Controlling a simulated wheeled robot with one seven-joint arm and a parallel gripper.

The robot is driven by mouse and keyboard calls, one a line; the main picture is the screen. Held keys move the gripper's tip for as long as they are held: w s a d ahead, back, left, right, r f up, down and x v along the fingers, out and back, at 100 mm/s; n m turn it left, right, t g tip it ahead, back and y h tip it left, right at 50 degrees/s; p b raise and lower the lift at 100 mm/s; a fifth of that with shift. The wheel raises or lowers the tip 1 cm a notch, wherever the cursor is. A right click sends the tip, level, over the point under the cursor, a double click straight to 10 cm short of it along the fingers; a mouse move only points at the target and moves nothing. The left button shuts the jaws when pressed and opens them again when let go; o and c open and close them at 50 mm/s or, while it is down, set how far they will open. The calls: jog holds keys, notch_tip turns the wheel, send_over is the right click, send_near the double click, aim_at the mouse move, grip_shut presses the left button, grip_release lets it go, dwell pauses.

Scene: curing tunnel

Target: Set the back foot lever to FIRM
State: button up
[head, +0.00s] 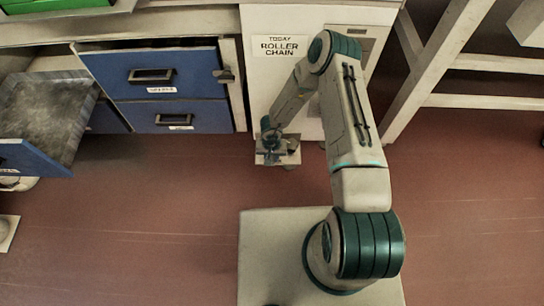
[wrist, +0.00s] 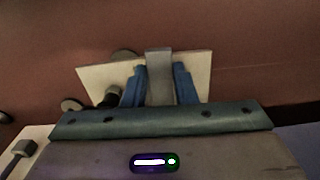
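A grey flat lever (wrist: 159,78) stands over a cream plate (wrist: 203,72) in the wrist view. In the head view my gripper (head: 269,143) is low over the small cream plate (head: 291,157) in front of the cabinet, and the lever is hidden there. No FIRM mark is readable, so I cannot tell the lever's setting or whether it is the back one.
A white cabinet panel (head: 260,85) with a ROLLER CHAIN sign stands behind. Blue drawers (head: 165,85) are at the left, with one pulled out as a metal tray (head: 45,110). A dark round knob (wrist: 114,95) is beside the left finger. Red floor (head: 470,200) at the right is clear.

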dwell(0.3)
jog(key=shift+a+r+m+p, duration=0.1)
jog(key=shift+a+m+p, duration=0.15)
jog(key=shift+m+p, duration=0.45)
jog(key=shift+w+a+m+p, duration=0.1)
jog(key=shift+a+m+p, duration=0.2)
jog(key=shift+m, duration=0.3)
jog(key=shift+w+a+m+p, duration=0.15)
jog(key=shift+m+p, duration=0.2)
jog(key=shift+m, duration=0.25)
jog(key=m, duration=0.1)
jog(key=a+m, duration=0.1)
jog(key=m, duration=0.1)
jog(key=m+p, duration=0.1)
jog(key=shift+w+a, duration=0.2)
jog(key=shift+w, duration=0.15)
jog(key=m, duration=0.2)
jog(key=w+m, duration=0.1)
jog(key=m, duration=0.1)
jog(key=a+m, duration=0.1)
jog(key=shift+w+m, duration=0.35)
jog(key=shift+m, duration=0.05)
jog(key=shift+w+a+m, duration=0.1)
jog(key=shift+w+m, duration=0.3)
jog(key=shift+m, duration=0.6)
jog(key=shift+w+a+m, duration=0.1)
jog(key=shift+w+m, duration=0.3)
jog(key=shift+m, duration=0.6)
jog(key=o, duration=1)
jog(key=shift+d, duration=0.1)
